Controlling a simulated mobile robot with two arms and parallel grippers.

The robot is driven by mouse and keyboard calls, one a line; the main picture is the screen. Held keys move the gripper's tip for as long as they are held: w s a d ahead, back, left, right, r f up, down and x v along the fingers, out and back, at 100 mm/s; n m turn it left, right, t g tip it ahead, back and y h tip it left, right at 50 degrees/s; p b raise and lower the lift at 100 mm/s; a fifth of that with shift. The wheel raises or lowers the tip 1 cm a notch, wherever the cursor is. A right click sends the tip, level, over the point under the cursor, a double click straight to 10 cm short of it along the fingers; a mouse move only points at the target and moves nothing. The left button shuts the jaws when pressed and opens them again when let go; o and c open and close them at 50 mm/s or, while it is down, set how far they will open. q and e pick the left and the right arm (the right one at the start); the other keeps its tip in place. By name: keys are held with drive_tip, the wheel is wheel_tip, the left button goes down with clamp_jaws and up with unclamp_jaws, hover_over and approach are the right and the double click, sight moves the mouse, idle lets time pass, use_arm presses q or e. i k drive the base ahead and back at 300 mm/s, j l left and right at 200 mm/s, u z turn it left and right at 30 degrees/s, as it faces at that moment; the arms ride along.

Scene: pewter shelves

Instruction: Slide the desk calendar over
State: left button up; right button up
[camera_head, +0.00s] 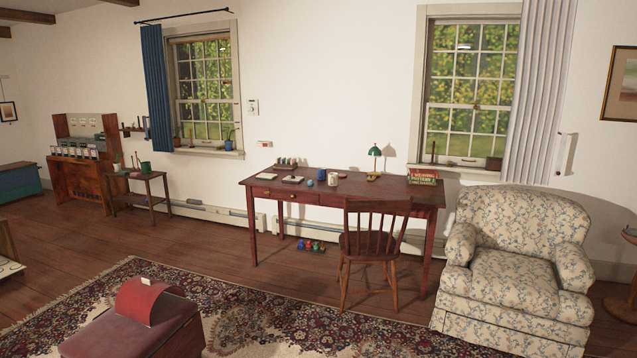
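A red-brown wooden desk (350,187) stands against the far wall between two windows. I cannot tell for sure which item on it is the desk calendar. Two small flat pale items, one farther left (266,176) and one beside it (292,179), lie on the left part of the desktop. A red item with lettering (422,175) is at the right end; it may be books. Neither of my grippers is in view.
A green lamp (375,152), white mug (332,179) and blue ball (309,182) are on the desk. A wooden chair (370,240) stands at its front right, a floral armchair (520,270) farther right. A patterned rug (250,315) and red-topped piece (140,325) lie nearer.

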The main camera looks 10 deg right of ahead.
sight(288, 179)
drive_tip(key=i+z, duration=0.15)
drive_tip(key=i, duration=5.3)
